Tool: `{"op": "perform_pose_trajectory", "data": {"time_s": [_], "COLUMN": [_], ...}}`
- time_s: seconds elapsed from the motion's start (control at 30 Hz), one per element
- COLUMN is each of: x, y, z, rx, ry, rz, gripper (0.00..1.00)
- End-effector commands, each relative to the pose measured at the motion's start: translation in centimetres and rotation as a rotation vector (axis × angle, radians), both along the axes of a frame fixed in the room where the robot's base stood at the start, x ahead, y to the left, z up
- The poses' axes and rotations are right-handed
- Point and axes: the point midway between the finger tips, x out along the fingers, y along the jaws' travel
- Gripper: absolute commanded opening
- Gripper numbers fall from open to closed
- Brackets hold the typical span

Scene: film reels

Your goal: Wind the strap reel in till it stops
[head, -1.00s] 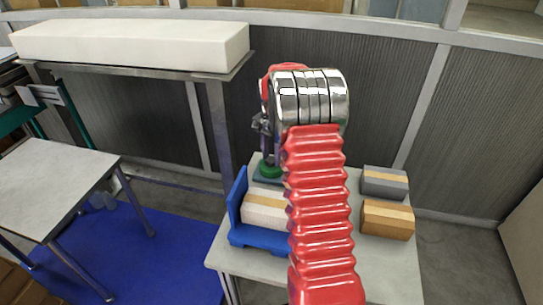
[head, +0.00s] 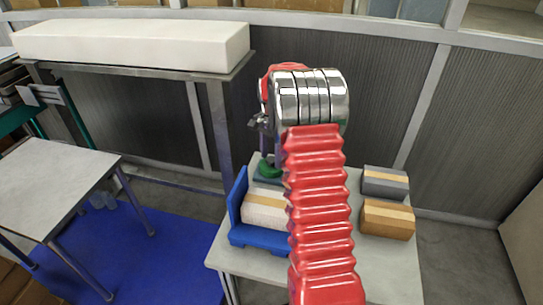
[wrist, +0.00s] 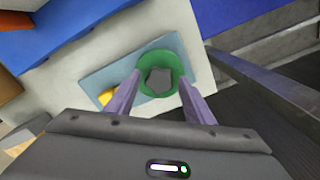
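The strap reel is a green round piece with a dark grey block at its middle (wrist: 158,80), on a pale blue base plate (wrist: 110,72). In the head view the green reel (head: 268,170) stands at the table's back left, partly hidden by my arm. My gripper (wrist: 160,83) is over the reel in the wrist view, one purple finger on each side of the grey block. Green shows between block and fingers, so it looks open. I cannot tell whether the fingertips touch the green part. A yellow piece (wrist: 106,96) lies at the plate's edge.
A blue holder (head: 236,205) with a white, tan-banded box (head: 263,208) is in front of the reel. A grey box (head: 385,182) and a brown box (head: 388,219) stand at the table's right. A metal-legged bench (head: 219,130) is behind on the left.

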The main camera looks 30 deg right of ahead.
Motion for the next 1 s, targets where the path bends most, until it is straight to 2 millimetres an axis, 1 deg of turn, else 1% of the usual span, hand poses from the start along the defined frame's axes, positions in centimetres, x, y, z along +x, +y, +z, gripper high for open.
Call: {"op": "perform_pose_trajectory", "data": {"time_s": [0.3,0.47,0.67,1.0], "x": [0.0,0.0,0.0,0.1], "y": [-0.1,-0.2,-0.1,-0.1], "z": [0.0,0.8,3.3,9.3], "rx": [-0.001,-0.003,-0.003,-0.003], "ry": [0.0,-0.002,-0.002,-0.002], "rz": [0.0,0.0,0.0,0.0], "gripper": [0.53,0.53,0.53,0.53]}}
